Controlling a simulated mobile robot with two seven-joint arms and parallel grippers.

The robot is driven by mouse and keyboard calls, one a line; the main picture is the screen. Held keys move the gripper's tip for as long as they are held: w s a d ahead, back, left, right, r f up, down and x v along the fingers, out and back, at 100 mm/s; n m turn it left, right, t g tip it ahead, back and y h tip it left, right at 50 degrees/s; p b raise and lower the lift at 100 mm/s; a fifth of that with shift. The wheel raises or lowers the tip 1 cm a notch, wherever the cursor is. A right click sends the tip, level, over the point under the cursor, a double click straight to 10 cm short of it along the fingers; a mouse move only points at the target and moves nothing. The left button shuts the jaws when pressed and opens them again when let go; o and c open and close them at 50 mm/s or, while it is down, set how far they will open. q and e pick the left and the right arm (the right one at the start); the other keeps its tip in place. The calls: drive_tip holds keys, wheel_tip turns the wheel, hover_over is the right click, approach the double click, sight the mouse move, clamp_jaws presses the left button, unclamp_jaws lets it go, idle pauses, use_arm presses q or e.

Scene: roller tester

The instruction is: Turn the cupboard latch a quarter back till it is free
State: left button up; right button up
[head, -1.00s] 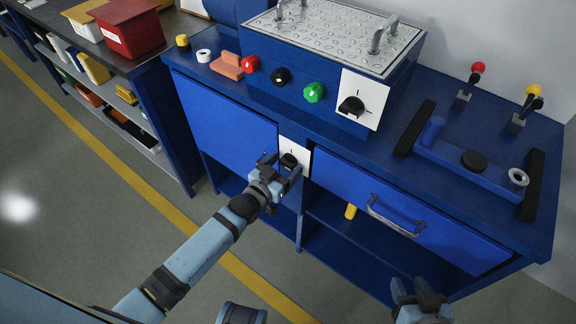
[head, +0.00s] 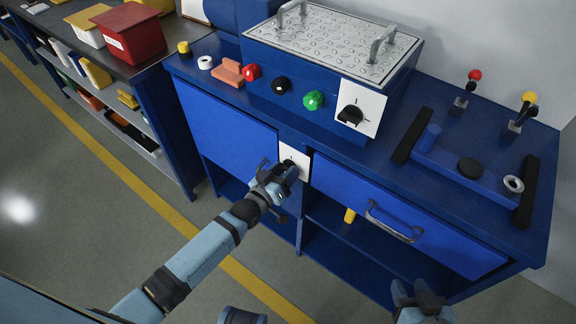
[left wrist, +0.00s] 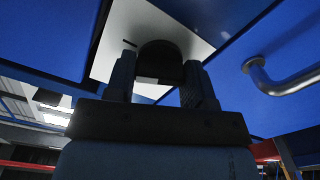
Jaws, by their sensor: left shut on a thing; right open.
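The cupboard latch (left wrist: 160,62) is a dark, round-topped knob on a white plate (left wrist: 198,45) with a black line mark. In the head view the plate (head: 297,156) is on the cabinet front between the blue left door (head: 222,115) and the blue right panel. My left gripper (head: 282,172) is shut on the latch. In the left wrist view its fingers (left wrist: 160,78) stand one on each side of the knob. In the head view the gripper mostly hides the knob. My right gripper (head: 420,300) is open and empty at the lower right, apart from the cabinet.
A metal handle (head: 392,222) sticks out of the right panel (head: 400,205). A dial (head: 350,115), coloured knobs and a roller fixture are on the bench above. The shelf below holds a yellow cylinder (head: 350,215). The floor in front is clear.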

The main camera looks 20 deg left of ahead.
use_arm(q)
drive_tip(key=shift+n, duration=0.8)
